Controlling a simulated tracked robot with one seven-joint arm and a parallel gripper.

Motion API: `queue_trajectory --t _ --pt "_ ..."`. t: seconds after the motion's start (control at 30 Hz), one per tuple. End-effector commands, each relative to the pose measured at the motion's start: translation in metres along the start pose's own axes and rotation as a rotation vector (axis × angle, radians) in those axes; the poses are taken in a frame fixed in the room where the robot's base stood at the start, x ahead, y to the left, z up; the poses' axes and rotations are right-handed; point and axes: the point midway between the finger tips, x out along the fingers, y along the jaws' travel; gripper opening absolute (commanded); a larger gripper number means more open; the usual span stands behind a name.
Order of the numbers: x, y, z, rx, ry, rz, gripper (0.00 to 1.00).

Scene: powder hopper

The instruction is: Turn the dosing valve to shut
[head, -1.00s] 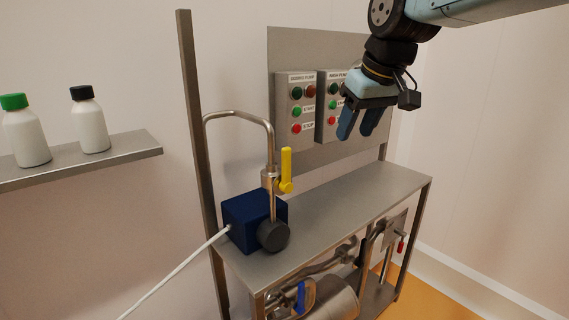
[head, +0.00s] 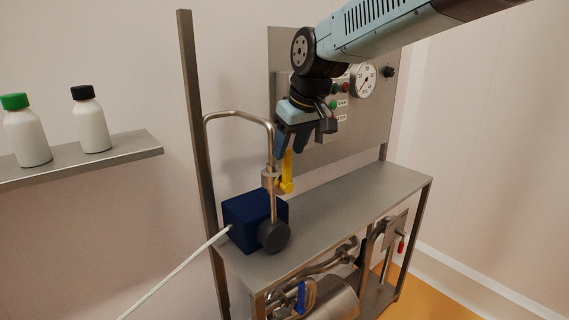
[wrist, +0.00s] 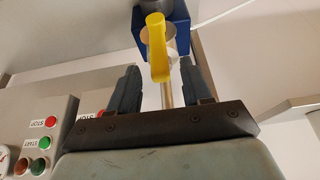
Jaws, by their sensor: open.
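The dosing valve has a yellow lever (head: 286,172) on a vertical steel pipe above a dark blue box (head: 241,217). In the head view the lever points up along the pipe. My gripper (head: 291,146) is above the valve, with its fingers pointing down near the lever's top end. In the wrist view the yellow lever (wrist: 157,48) shows between and beyond the two open fingers (wrist: 158,85), apart from both. The upper part of the lever is partly hidden by a finger in the head view.
A steel bench (head: 350,198) carries the box and pipe. A panel with buttons and a gauge (head: 363,80) stands behind my arm. A blue handle (head: 301,298) and a red handle (head: 401,246) are below. A shelf (head: 130,150) with two bottles is at left.

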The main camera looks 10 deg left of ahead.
Motion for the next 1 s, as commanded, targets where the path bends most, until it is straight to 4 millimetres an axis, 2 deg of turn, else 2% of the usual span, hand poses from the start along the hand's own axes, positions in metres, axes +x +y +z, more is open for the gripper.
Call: queue_trajectory --t 0.1,0.3,0.5,0.77,1.0 --pt "0.021 0.0 0.0 0.001 -0.003 -0.001 0.49" --pt "0.045 0.0 0.0 0.001 -0.001 0.0 0.49" --pt "0.054 0.0 0.0 0.001 0.0 0.0 0.49" --pt "0.055 0.0 0.0 0.001 0.001 0.0 0.49" --pt "0.055 0.0 0.0 0.0 0.0 0.0 0.27"
